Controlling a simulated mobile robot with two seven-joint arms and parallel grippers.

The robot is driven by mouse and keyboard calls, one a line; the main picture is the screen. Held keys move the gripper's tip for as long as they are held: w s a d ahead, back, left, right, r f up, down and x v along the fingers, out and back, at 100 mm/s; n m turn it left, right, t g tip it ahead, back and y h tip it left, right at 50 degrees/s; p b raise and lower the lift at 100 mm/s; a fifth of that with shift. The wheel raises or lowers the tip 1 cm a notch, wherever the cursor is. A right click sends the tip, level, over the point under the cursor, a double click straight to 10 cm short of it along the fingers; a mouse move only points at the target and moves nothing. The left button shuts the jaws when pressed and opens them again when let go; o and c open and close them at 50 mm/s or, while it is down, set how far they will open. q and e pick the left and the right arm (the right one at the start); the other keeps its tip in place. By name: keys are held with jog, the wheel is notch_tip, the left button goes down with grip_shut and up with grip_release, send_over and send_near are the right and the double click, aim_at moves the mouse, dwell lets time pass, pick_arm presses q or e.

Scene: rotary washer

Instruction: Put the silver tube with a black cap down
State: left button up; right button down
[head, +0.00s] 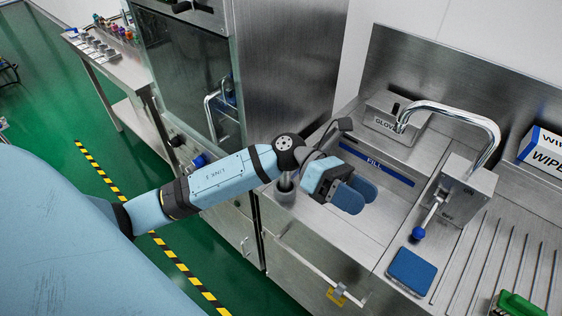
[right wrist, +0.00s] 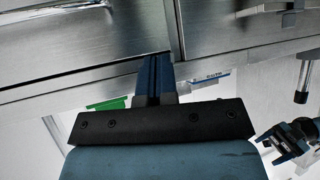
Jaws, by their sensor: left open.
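My left gripper (head: 357,194) is open and empty over the steel sink basin, its two blue fingers a little apart. It also shows at the right edge of the right wrist view (right wrist: 288,141). A light upright cylinder with a wide black end (right wrist: 302,90) shows near it, apart from the fingers. A grey cylinder (head: 285,193) with a thin stem stands at the basin's left edge, under my left wrist. I cannot tell whether either is the silver tube with a black cap. My right gripper (right wrist: 153,78) has its fingers together, with nothing visible between them.
A blue pad (head: 411,271) lies on the counter at front. A green object (head: 516,304) and a wipes box (head: 543,150) are at right. A glass-fronted washer (head: 185,75) stands left.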

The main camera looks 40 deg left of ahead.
pick_arm(q)
jog(key=a+f+m+t+y, duration=0.35)
jog(key=f+m+t, duration=0.25)
jog(key=m, duration=0.5)
jog(key=s+a+f+m+t+y, duration=0.1)
jog(key=a+f+m+t+y, duration=0.1)
jog(key=f+m+t+y, duration=0.65)
jog(key=a+f+m+t+y, duration=0.1)
jog(key=a+f+m+t, duration=0.3)
jog(key=m, duration=0.9)
jog(key=s+f+n+g+y, duration=0.2)
jog(key=s+f+n+g, duration=0.3)
jog(key=s+f, duration=0.4)
notch_tip(320, 180, down, 2)
jog(key=shift+s+d+f+n+g, duration=0.25)
jog(key=shift+s+n+g, duration=0.1)
jog(key=shift+n, duration=0.5)
